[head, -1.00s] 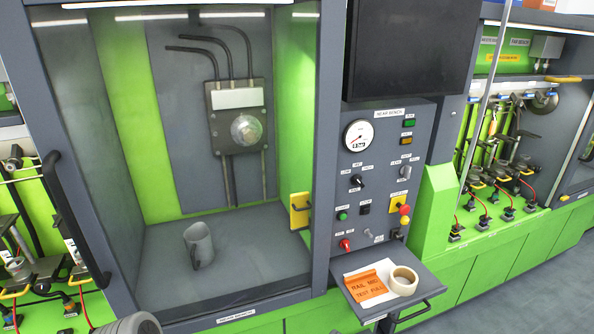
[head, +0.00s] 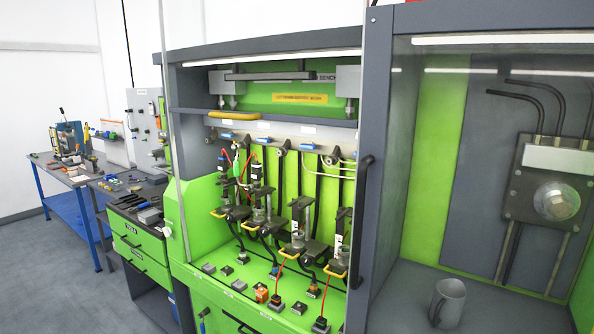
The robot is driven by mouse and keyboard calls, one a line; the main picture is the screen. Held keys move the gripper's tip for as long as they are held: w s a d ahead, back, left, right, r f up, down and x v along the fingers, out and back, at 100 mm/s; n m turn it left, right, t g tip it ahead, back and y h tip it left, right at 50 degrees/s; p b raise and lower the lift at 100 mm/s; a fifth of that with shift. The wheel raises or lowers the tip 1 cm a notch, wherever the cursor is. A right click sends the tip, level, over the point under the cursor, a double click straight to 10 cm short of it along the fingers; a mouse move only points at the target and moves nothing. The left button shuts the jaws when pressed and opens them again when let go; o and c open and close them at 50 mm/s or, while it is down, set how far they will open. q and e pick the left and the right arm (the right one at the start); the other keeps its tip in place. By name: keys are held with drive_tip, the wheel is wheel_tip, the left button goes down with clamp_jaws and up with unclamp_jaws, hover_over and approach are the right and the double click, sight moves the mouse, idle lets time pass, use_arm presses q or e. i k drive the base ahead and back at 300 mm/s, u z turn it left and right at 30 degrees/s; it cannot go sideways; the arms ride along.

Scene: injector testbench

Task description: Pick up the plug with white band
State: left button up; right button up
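Several small dark plugs with cables stand along the front of the green bench bed: one (head: 277,301) on a red cable, one (head: 321,325) at the bottom edge, one (head: 313,291) farther right and one (head: 275,272) behind. A small orange block (head: 262,292) sits among them. They are too small for me to tell which has a white band. Neither of my grippers is in view.
Grey square blocks (head: 208,267) sit on the bench bed. Injectors with yellow handles (head: 298,243) stand behind the plugs. A grey cabinet with a grey mug (head: 447,303) is at right. A green drawer unit (head: 140,245) and blue-legged table (head: 70,205) are at left.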

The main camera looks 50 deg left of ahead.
sight(256, 166)
drive_tip(key=u, duration=2.1)
